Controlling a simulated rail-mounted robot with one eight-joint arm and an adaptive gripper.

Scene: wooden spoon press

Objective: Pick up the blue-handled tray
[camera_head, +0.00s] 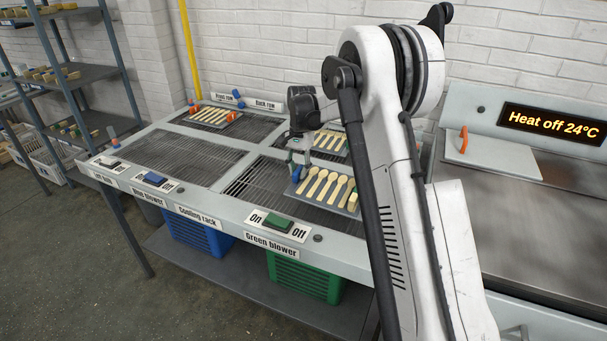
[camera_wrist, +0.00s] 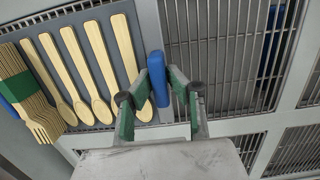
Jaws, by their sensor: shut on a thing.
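The blue-handled tray (camera_head: 310,198) is grey and carries several wooden spoons in a row. In the head view it is over the front right grille of the cooling rack; I cannot tell whether it touches the grille. In the wrist view its grey surface (camera_wrist: 88,38) is at the left, with a blue handle (camera_wrist: 157,78) on its right edge. My gripper (camera_head: 297,160) is at the tray's left end in the head view. In the wrist view my gripper (camera_wrist: 160,92) is shut on the blue handle, its fingers on either side. The fingers partly cover the handle.
The cooling rack (camera_head: 196,208) has open grilles at left. Another spoon tray (camera_head: 213,117) lies at the back left, and more spoons (camera_head: 330,140) lie behind my gripper. Blue (camera_head: 198,234) and green (camera_head: 305,278) crates sit below.

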